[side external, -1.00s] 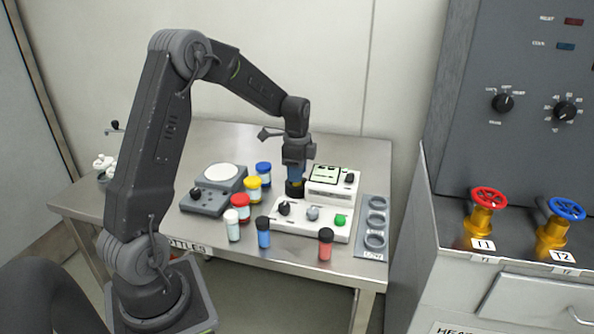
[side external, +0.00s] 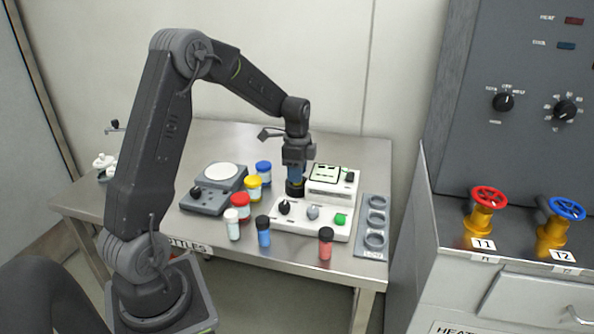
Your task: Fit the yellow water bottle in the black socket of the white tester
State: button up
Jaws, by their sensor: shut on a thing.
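The white tester (side external: 318,217) stands on the steel table, with a small screen, several knobs and a green button. Its black socket (side external: 294,188) is at its back left. My gripper (side external: 295,177) points straight down right over the socket, its fingertips close to the socket's top. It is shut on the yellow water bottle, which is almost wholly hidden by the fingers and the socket. The bottle looks upright and at least partly inside the socket; how deep it sits I cannot tell.
Jars with blue (side external: 263,168), yellow (side external: 253,183) and red (side external: 240,200) lids stand left of the tester. White (side external: 233,230), blue (side external: 264,238) and red (side external: 325,250) bottles stand in front. A grey scale (side external: 213,190) is left; a grey ring rack (side external: 374,225) is right.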

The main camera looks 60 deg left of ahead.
jog(key=shift+f, duration=0.55)
dwell(0.4)
jog(key=o, duration=1.5)
jog(key=shift+r, duration=3.5)
